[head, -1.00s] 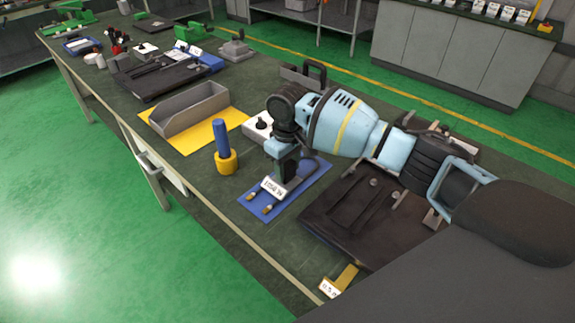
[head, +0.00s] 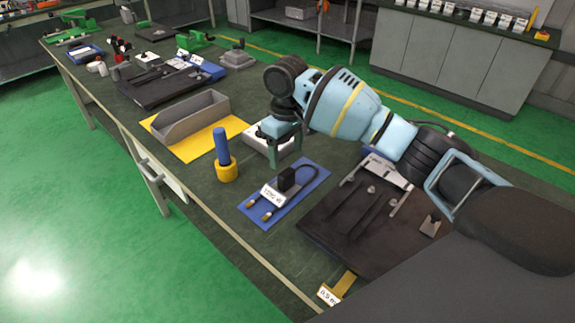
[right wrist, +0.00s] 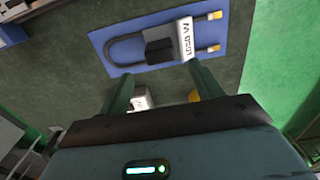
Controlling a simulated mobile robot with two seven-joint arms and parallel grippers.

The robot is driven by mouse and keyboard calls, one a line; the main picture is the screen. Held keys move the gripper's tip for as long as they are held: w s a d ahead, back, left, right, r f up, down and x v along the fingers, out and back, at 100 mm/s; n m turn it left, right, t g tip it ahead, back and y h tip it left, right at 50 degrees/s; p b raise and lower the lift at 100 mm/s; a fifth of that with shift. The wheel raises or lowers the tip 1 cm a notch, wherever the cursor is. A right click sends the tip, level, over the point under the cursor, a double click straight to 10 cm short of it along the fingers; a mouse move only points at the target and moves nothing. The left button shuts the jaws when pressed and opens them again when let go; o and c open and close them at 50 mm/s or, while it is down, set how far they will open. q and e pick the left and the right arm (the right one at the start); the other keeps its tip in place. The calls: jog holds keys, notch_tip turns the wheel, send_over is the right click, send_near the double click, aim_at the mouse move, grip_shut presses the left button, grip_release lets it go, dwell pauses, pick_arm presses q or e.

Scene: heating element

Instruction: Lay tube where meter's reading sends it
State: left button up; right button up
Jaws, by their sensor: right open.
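The tube (head: 311,166) is a dark U-shaped heating element with a black block (head: 286,178), a white label (head: 273,196) and two brass-tipped ends. It lies on a blue mat (head: 300,205); it also shows in the right wrist view (right wrist: 115,50), where the label's print is upside down and hard to read. My right gripper (head: 283,154) is open and empty above the bench, just behind the block. Its fingers also show in the right wrist view (right wrist: 160,80). A white box (head: 256,142), possibly the meter, is partly hidden behind it; no reading is visible. My left gripper is out of view.
A grey open bin (head: 192,118) stands on a yellow mat (head: 170,140). A blue rod in a yellow base (head: 227,172) stands left of the blue mat. A dark slotted tray (head: 345,235) lies to the right, below my right arm. Other tools lie farther back.

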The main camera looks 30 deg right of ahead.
aim_at(286, 173)
jog(key=shift+r, duration=2.05)
